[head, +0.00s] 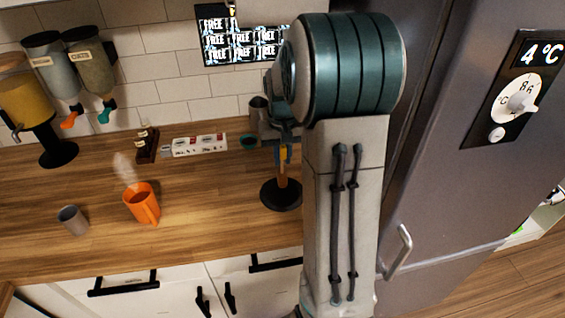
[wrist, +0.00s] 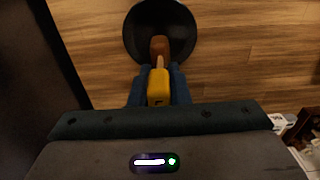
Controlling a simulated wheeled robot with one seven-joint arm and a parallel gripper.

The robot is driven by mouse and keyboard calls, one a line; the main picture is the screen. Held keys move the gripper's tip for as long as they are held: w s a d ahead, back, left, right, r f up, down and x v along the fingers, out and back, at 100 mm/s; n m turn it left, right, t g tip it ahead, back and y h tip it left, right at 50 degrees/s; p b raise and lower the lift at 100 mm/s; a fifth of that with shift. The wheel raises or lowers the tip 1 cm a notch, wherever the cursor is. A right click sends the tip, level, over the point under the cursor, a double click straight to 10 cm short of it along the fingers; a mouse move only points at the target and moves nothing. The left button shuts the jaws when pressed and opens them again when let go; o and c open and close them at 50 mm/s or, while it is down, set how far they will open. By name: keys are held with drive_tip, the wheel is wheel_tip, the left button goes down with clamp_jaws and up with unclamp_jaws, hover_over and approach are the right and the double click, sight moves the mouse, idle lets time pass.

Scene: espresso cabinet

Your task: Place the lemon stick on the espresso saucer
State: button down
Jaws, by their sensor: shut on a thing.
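My gripper (wrist: 159,72) points down at the right of the counter, with blue fingers shut on a yellow stick-like piece, the lemon stick (wrist: 158,88). The lemon stick has a paler narrow tip. In the head view my gripper (head: 283,158) is partly hidden by my arm. A black round dish (head: 270,203), the only saucer-like thing in view, lies on the counter below it and also shows in the wrist view (wrist: 135,35). A brown piece (wrist: 160,48) shows over the dish beyond the stick's tip; I cannot tell whether they touch.
A steaming orange mug (head: 142,205) and a small grey cup (head: 72,220) stand on the left of the counter. The fridge (head: 450,165) is at the right.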

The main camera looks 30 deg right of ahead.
sight(282, 173)
drive_tip(key=shift+f+p, duration=0.35)
drive_tip(key=shift+f, duration=1.3)
drive_tip(key=shift+f, duration=0.2)
drive_tip(key=c, duration=1.4)
unclamp_jaws()
